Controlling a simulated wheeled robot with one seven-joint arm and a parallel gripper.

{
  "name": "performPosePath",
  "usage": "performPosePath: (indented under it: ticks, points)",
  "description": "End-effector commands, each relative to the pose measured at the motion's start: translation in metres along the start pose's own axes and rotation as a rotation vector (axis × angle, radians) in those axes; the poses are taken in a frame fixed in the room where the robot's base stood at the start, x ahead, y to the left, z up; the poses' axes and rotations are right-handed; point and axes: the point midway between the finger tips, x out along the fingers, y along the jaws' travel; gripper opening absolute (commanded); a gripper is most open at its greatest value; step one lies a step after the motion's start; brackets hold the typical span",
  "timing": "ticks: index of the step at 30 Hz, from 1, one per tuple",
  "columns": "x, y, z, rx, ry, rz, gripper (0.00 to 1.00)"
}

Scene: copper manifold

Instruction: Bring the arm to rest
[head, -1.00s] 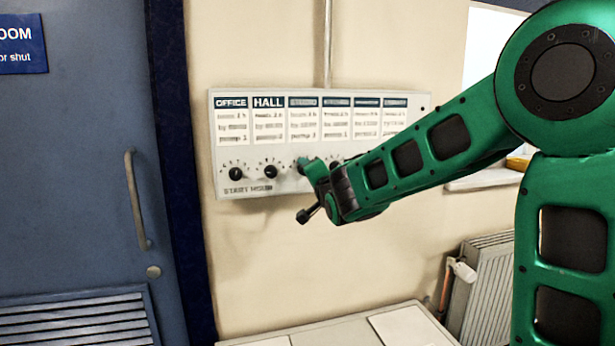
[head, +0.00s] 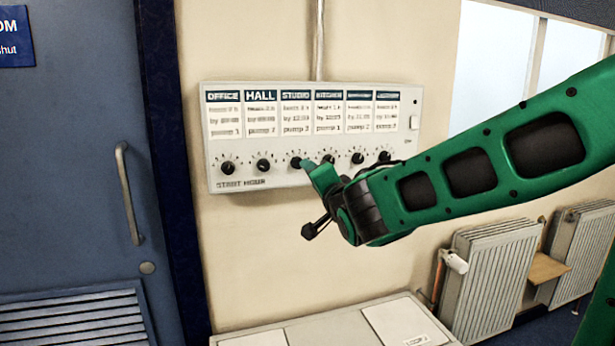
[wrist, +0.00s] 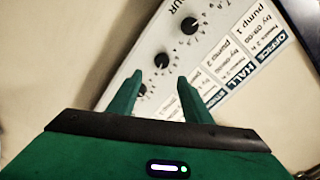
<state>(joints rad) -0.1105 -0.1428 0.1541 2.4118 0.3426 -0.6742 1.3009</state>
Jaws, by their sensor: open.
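My green arm reaches in from the right in the head view. My gripper (head: 316,172) is in front of the lower edge of the white control panel (head: 214,150), close to the STUDIO knob (head: 295,162). In the wrist view its two fingers (wrist: 158,88) are apart with nothing held between them, pointing toward the panel face. A black knob (wrist: 188,26) shows ahead and to the right of the fingertips. Another knob is partly seen near the left finger. Whether a fingertip touches the panel cannot be told.
A blue door (head: 70,180) with a handle (head: 128,195) stands at the left. A pale cabinet top (head: 340,325) lies below the panel. Radiators (head: 490,270) stand under the windows at the right. The wall below the panel is bare.

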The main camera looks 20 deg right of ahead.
Motion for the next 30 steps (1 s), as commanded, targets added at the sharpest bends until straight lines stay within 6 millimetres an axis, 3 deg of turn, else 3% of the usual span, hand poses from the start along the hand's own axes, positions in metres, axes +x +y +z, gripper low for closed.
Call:
performPosePath:
  ticks: [16,19,22,25,30]
  points:
    - [-0.005,0.001,-0.001,-0.001,0.001,0.002,0.45]
    - [-0.007,0.009,-0.005,-0.019,0.003,0.032,0.45]
    - [-0.013,0.035,-0.02,-0.073,0.007,0.122,0.45]
    - [-0.029,0.077,-0.039,-0.157,-0.007,0.271,0.45]
    - [-0.077,0.153,-0.067,-0.296,-0.093,0.555,0.45]
